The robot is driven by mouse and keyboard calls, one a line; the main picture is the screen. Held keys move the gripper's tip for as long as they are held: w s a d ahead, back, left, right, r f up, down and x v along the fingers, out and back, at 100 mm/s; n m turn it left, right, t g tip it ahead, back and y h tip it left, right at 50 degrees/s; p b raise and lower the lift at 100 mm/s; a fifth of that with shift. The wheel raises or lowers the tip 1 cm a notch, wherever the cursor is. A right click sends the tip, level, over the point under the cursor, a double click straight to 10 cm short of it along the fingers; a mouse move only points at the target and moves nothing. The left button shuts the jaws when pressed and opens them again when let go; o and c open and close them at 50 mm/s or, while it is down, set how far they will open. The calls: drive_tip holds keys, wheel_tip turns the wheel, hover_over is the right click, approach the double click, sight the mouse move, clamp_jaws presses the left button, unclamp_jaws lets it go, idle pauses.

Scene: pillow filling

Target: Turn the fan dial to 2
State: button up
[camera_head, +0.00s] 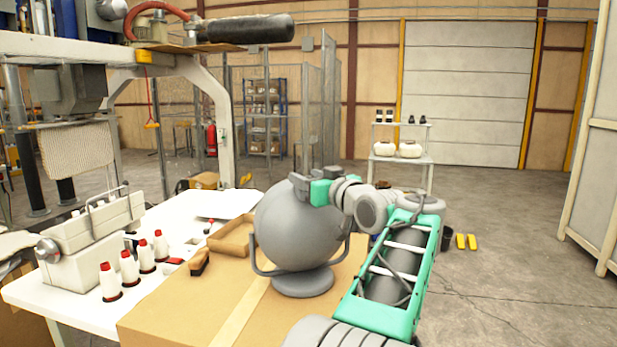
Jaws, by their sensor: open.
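A grey rounded body (300,228) in a curved yoke on a round base stands on a cardboard box. It looks like the fan. No dial or number marks can be made out on it. My gripper (298,183) is at its upper edge, reaching in from the right with the arm behind it. The gripper is small and partly hidden by the fan's top; its fingers look apart with nothing between them. Whether it touches the fan cannot be told.
At left, a white table (75,312) holds a white machine (95,255) with a round grey knob and several red-topped spools. Open floor lies at right.

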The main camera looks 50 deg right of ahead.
drive_tip(key=shift+c, duration=0.5)
clamp_jaws()
